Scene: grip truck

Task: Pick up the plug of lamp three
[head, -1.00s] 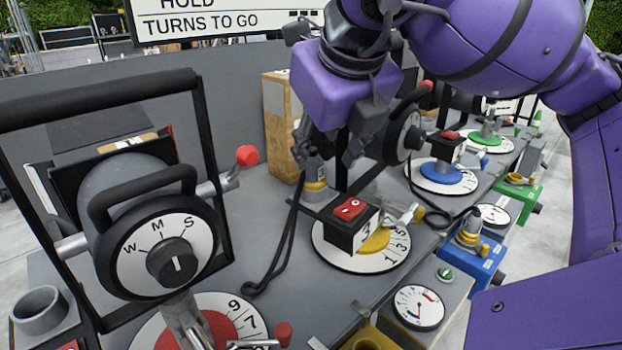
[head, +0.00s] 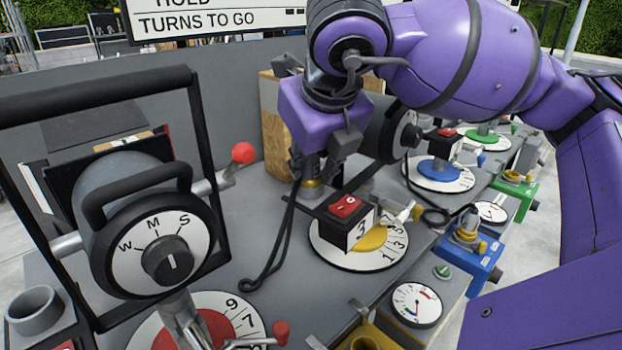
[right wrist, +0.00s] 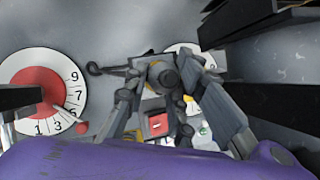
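The grey plug with a yellow band (head: 312,183) stands upright on the grey bench, left of and behind lamp three's black box. A black cable hangs beside it. My right gripper (head: 316,160) reaches down from above, with its fingers on either side of the plug's top. In the right wrist view the plug (right wrist: 163,76) lies between the two spread fingers (right wrist: 162,70); I cannot tell whether they touch it. The black box marked 3 (head: 348,222) has a red switch and sits on a dial with a yellow disc. My left gripper is not in view.
A black frame with a W-M-S knob (head: 169,262) stands at left. A wooden block (head: 274,120) is behind the plug. The blue lamp dial (head: 440,172) and green dial (head: 484,138) stand farther right. A red dial (head: 200,328) is at front.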

